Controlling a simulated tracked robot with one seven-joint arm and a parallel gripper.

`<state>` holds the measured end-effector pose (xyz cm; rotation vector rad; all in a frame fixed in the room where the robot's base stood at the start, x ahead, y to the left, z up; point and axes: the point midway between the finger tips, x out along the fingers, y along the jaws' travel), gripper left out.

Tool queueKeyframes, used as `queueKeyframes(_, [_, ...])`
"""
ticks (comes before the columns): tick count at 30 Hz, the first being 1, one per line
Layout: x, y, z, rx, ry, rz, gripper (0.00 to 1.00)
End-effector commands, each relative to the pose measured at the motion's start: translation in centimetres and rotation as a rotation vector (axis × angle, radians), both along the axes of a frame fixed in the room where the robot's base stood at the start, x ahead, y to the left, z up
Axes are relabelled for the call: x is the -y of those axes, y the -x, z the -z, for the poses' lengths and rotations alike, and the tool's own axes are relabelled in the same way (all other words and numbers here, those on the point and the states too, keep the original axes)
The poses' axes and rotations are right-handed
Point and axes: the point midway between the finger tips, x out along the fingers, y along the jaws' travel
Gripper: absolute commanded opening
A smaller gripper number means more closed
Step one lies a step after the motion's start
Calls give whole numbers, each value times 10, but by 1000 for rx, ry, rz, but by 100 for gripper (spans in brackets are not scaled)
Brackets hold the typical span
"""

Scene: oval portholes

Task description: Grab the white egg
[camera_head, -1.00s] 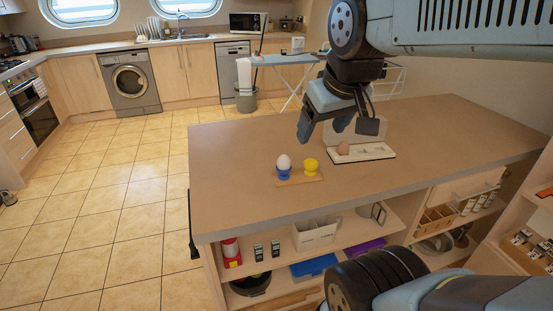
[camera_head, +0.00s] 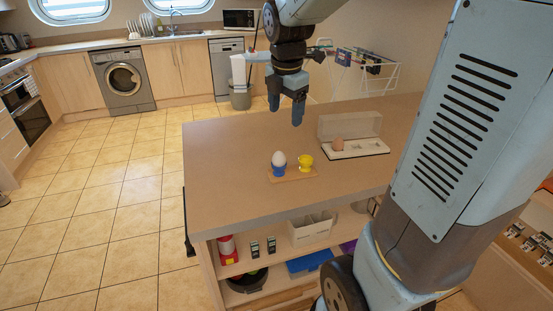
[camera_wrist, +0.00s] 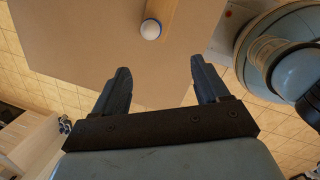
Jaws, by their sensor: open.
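The white egg (camera_head: 279,159) stands upright in a blue egg cup (camera_head: 279,171) on a small wooden board (camera_head: 292,177) on the island counter. In the wrist view the white egg (camera_wrist: 150,29) shows from above near the top, beyond my fingertips. A yellow egg cup (camera_head: 305,163) stands just right of it on the same board. My gripper (camera_head: 285,114) is open and empty, above the counter, behind and above the egg and apart from it. In the wrist view my gripper (camera_wrist: 160,74) has its two fingers spread with nothing between them.
A white egg box (camera_head: 352,148) with its lid up holds a brown egg (camera_head: 338,145) on the counter, right of the board. The counter (camera_head: 225,170) left of the board is clear. Open shelves below hold boxes and a bowl.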

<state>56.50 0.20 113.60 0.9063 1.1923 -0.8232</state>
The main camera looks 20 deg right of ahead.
Motion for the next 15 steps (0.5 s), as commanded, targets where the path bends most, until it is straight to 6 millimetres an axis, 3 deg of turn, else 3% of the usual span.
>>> queueKeyframes(7, [-1,-35,24,-85,67,-387,74])
queueKeyframes(15, [-1,-48,37,-116,89,-549,74])
